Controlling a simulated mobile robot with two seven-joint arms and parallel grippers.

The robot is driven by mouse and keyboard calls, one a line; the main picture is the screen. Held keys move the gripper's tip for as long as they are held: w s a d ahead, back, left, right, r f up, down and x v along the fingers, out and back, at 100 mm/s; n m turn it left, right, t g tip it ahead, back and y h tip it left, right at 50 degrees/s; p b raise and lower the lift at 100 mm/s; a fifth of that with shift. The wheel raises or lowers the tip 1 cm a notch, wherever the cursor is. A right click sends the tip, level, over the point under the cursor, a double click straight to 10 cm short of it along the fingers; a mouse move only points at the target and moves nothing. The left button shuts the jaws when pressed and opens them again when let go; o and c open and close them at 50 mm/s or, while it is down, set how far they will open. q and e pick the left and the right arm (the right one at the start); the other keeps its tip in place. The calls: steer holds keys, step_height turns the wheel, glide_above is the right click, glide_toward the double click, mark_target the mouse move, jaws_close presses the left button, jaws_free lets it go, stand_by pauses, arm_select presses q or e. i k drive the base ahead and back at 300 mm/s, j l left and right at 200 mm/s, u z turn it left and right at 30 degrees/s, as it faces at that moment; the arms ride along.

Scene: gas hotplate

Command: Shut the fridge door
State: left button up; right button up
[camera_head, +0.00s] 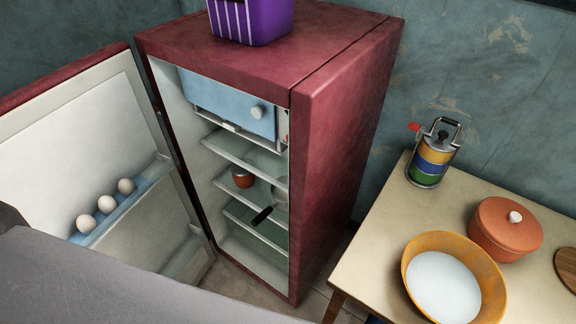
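The red fridge (345,130) stands in the middle of the head view with its inside showing. Its door (80,140) is swung wide open to the left, with its white inner side facing me. Several eggs (106,203) sit in a blue rack on the door. Inside the fridge are a blue freezer flap (228,100), glass shelves and a small reddish pot (242,177). A grey surface at the lower left covers the door's lower left part; I cannot tell what it is. Neither of my grippers shows in the view.
A purple striped container (250,22) stands on top of the fridge. To the right, a table (375,235) holds a banded tiffin can (432,155), an orange lidded pot (505,230) and a yellow bowl (452,280) with white contents. A little floor shows before the fridge.

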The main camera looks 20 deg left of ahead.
mark_target(68, 136)
steer(key=u, duration=1.35)
steer(key=j+u, duration=0.15)
steer(key=u, duration=0.3)
steer(key=i+j, duration=0.2)
steer(key=j, duration=0.15)
steer(key=i+j, duration=0.2)
steer(key=j, duration=0.15)
